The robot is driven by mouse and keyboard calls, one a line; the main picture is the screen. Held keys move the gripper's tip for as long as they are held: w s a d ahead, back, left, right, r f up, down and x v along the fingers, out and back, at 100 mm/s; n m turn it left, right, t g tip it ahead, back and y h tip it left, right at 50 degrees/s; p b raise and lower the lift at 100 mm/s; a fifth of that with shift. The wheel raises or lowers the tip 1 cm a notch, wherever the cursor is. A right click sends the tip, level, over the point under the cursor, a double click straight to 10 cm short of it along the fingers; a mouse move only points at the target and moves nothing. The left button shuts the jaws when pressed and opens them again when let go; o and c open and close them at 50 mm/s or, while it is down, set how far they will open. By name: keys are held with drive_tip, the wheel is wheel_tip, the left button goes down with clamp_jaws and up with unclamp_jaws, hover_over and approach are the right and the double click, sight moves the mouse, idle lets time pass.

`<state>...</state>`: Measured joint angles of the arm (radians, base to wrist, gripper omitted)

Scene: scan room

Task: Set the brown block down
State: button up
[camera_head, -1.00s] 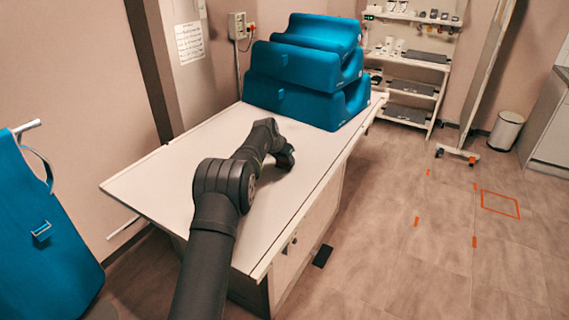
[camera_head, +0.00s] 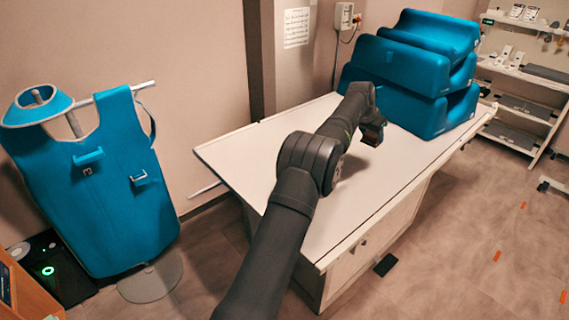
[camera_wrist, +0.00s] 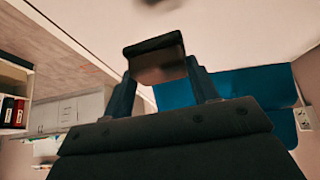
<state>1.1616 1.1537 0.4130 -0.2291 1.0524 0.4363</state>
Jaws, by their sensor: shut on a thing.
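My gripper (camera_wrist: 160,82) is shut on the brown block (camera_wrist: 158,62), which sits between its two fingertips in the wrist view. The block's near face is brown and its upper edge looks dark. In the head view the block (camera_head: 371,137) shows small and dark below my gripper (camera_head: 371,127), over the far part of the white table (camera_head: 385,178). I cannot tell for certain whether its underside touches the tabletop.
Blue foam cushions (camera_head: 413,68) are stacked at the table's far end, just beyond my gripper. The tabletop to the right of my arm is bare. A blue apron (camera_head: 100,190) hangs on a stand at left. Shelves (camera_head: 525,85) stand at the back right.

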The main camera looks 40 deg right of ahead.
drive_tip(key=w+a+n+t+y, duration=0.15)
drive_tip(key=w+a+n, duration=0.35)
drive_tip(key=a, duration=0.9)
drive_tip(key=w+a+n+t, duration=0.3)
drive_tip(key=w+a, duration=0.4)
drive_tip(key=a, duration=0.7)
drive_tip(key=w+a+f, duration=0.1)
drive_tip(key=w+f, duration=0.1)
drive_tip(key=w, duration=0.1)
drive_tip(key=w+a+f, duration=0.1)
drive_tip(key=w+f, duration=0.1)
drive_tip(key=w, duration=0.2)
drive_tip(key=w+a+f, duration=0.1)
drive_tip(key=w, duration=0.2)
drive_tip(key=shift+w+f, duration=0.25)
drive_tip(key=shift+f, duration=2.15)
drive_tip(key=o, duration=0.6)
drive_tip(key=shift+f, duration=0.15)
drive_tip(key=o, duration=0.4)
